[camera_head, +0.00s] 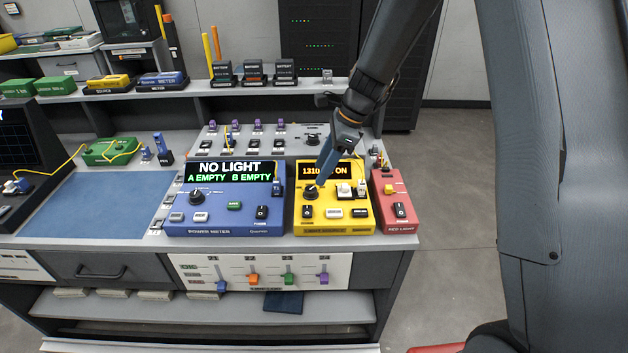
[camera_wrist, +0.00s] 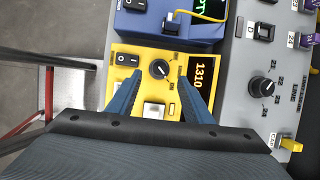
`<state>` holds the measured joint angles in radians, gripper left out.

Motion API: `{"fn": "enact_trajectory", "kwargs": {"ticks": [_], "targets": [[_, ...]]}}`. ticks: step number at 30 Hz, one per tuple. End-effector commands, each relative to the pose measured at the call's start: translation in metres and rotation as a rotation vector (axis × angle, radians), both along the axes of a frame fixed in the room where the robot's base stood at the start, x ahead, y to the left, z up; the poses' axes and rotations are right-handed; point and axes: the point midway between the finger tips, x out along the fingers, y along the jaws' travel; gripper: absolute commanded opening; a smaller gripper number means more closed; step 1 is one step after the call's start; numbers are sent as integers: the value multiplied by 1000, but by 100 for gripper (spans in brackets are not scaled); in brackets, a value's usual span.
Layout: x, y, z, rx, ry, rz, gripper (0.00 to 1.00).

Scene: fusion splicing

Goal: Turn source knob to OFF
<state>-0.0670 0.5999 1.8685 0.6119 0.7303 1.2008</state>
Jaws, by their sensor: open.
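The yellow light source (camera_head: 334,224) stands on the bench between a blue and a red device. Its display (camera_head: 312,170) shows 1310 and ON, partly hidden by my gripper. Its black source knob (camera_head: 310,191) has a light pointer mark; the knob also shows in the wrist view (camera_wrist: 159,69). My gripper (camera_head: 320,181) reaches down over the light source from the upper right, fingertips by the knob. In the wrist view my gripper (camera_wrist: 160,74) is open, with the knob between its two blue fingertips. I cannot tell whether the fingers touch the knob.
The blue power meter (camera_head: 225,220) on the left reads NO LIGHT. The red light device (camera_head: 391,218) is close on the right. A rocker switch (camera_wrist: 128,59) is near the left finger. A grey panel (camera_head: 278,147) with another knob lies behind.

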Motion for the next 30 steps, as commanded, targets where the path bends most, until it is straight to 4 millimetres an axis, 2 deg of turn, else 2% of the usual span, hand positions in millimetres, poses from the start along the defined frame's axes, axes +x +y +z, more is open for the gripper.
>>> {"fn": "enact_trajectory", "kwargs": {"ticks": [6, 12, 23, 24, 26, 30], "targets": [[-1, 13, -32, -2, 2, 4, 46], [-1, 22, -52, -2, 0, 5, 46], [0, 24, -58, -2, -3, 4, 46], [0, 24, -58, -3, -3, 4, 44], [0, 23, -58, -3, -3, 4, 34], [0, 23, -58, -3, -2, 5, 11]]}}
